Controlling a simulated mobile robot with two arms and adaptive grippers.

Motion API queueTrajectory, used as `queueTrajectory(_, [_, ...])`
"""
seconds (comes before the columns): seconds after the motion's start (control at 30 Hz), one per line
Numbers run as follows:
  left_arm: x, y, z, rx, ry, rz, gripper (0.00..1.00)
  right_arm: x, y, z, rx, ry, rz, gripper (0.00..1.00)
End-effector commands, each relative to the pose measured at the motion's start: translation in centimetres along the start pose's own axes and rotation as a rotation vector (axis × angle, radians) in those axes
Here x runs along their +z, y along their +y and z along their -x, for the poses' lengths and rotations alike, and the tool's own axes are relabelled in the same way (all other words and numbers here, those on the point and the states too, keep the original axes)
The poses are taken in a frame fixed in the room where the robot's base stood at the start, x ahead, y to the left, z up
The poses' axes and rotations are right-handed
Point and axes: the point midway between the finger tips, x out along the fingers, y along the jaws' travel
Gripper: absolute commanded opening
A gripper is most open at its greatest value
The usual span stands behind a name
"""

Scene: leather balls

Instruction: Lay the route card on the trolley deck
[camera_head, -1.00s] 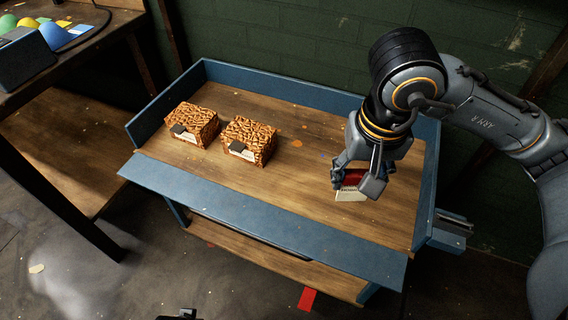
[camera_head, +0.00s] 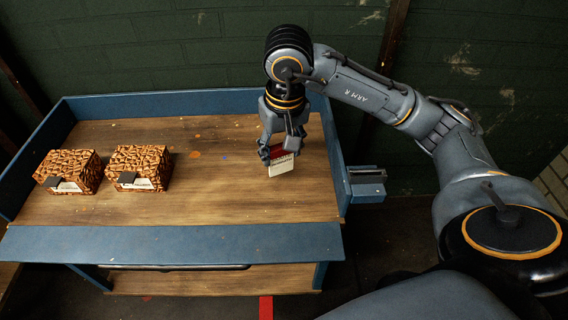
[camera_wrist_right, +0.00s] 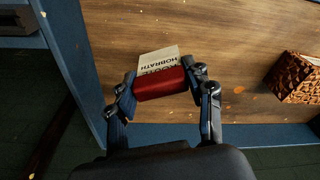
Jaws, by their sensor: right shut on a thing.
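The route card (camera_head: 280,169) is cream with a red block along one edge. My right gripper (camera_head: 281,152) is shut on that red edge, over the right part of the trolley deck (camera_head: 225,190). The wooden deck has blue rims. The card's lower edge is close to the deck; I cannot tell whether it touches. The right gripper also shows in the wrist view (camera_wrist_right: 162,88). My left gripper is not in view.
Two brown patterned boxes with labels, a left one (camera_head: 69,171) and a right one (camera_head: 139,168), stand on the deck's left part. A blue front flap (camera_head: 170,244) and a right side rim (camera_head: 334,165) bound the deck. The deck's middle is clear.

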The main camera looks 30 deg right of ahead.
Motion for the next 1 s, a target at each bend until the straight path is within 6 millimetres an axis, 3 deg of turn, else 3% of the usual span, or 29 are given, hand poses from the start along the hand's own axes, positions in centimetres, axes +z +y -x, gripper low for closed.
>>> queueTrajectory(0.1, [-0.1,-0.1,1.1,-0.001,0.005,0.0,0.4,-0.7,0.9,-1.6,0.001,-0.001,-0.002,0.25])
queueTrajectory(0.33, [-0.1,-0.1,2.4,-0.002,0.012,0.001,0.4,-1.5,1.8,-3.4,0.002,-0.001,-0.003,0.25])
queueTrajectory(0.5, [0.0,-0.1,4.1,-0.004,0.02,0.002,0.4,-1.1,1.7,-5.8,0.0,-0.001,0.001,0.25])
queueTrajectory(0.97, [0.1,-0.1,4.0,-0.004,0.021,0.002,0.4,-1.1,1.7,-6.6,0.0,0.003,0.001,0.25])
queueTrajectory(1.0, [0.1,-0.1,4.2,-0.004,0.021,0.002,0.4,-1.1,1.7,-6.5,0.0,0.003,0.001,0.58])
